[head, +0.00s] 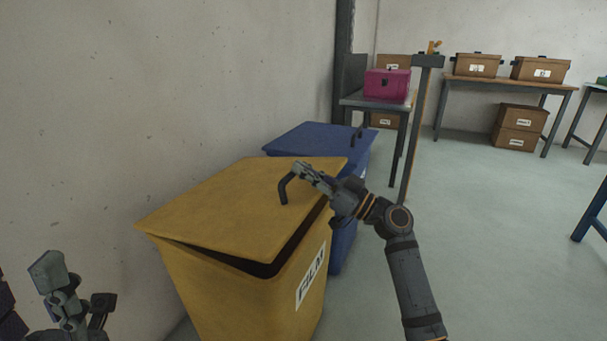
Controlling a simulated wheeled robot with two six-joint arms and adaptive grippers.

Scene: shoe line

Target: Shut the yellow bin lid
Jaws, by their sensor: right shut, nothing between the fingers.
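The yellow bin (240,303) stands in front of me with a white label on its right side. Its yellow lid (225,205) is nearly down, with a dark gap along the front right edge. A dark curved handle (284,188) stands on the lid near that edge. My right gripper (299,168) is shut and empty, just above the lid at the top of the handle. I cannot tell whether it touches the handle or the lid. My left gripper (50,270) is at the lower left, apart from the bin; its fingers are not clear.
A blue bin (323,139) with a closed-looking lid stands right behind the yellow one. A wall (150,90) runs close along the left. A table (383,103) with a pink box (387,84) stands farther back. Open floor (490,240) lies to the right.

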